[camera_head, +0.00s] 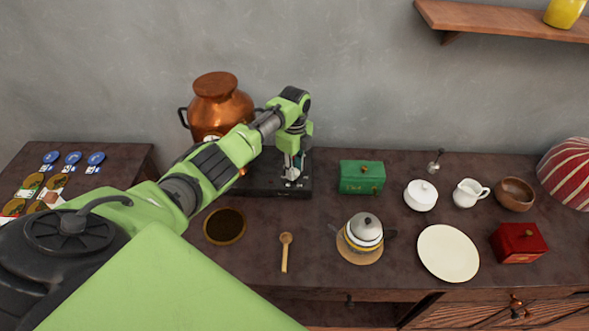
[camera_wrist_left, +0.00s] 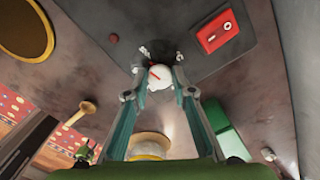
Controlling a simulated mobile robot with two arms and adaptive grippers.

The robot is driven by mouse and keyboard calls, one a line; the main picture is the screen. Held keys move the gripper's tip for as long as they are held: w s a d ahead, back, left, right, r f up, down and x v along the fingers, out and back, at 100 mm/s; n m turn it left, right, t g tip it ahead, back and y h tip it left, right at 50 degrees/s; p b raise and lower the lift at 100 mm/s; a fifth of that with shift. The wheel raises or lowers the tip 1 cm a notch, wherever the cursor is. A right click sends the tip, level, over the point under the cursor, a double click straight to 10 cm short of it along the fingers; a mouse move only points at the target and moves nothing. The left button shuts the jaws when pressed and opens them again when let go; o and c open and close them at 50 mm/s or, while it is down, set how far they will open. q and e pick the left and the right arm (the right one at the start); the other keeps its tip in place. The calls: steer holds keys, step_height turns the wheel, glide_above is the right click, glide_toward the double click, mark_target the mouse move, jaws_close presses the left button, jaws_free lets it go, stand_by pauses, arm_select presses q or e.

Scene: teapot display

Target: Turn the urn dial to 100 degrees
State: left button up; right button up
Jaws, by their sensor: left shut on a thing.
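The copper urn (camera_head: 214,88) stands against the wall at the back left of the counter, partly hidden by my left arm. Its dark base (camera_head: 262,187) reaches out to the right. My left gripper (camera_head: 291,172) points down over the right end of this base. In the left wrist view, the white dial (camera_wrist_left: 160,77) with a red pointer line sits between the fingertips of my left gripper (camera_wrist_left: 161,90), and they are shut on it. The exact angle and any scale marks are too small to read. My right gripper is not in view.
A red switch (camera_wrist_left: 216,31) is on the base near the dial. A green box (camera_head: 362,177) stands right of the base. A teapot (camera_head: 364,232), a wooden spoon (camera_head: 285,252) and a round brown dish (camera_head: 225,226) are in front. A white plate (camera_head: 448,253) lies further right.

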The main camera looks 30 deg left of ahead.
arm_select(q)
steer(key=shift+r+m, duration=0.1)
steer(key=shift+m, duration=1)
steer(key=shift+w, duration=0.1)
steer(key=o, duration=0.9)
steer(key=shift+o, duration=1)
step_height(320, 180, up, 12)
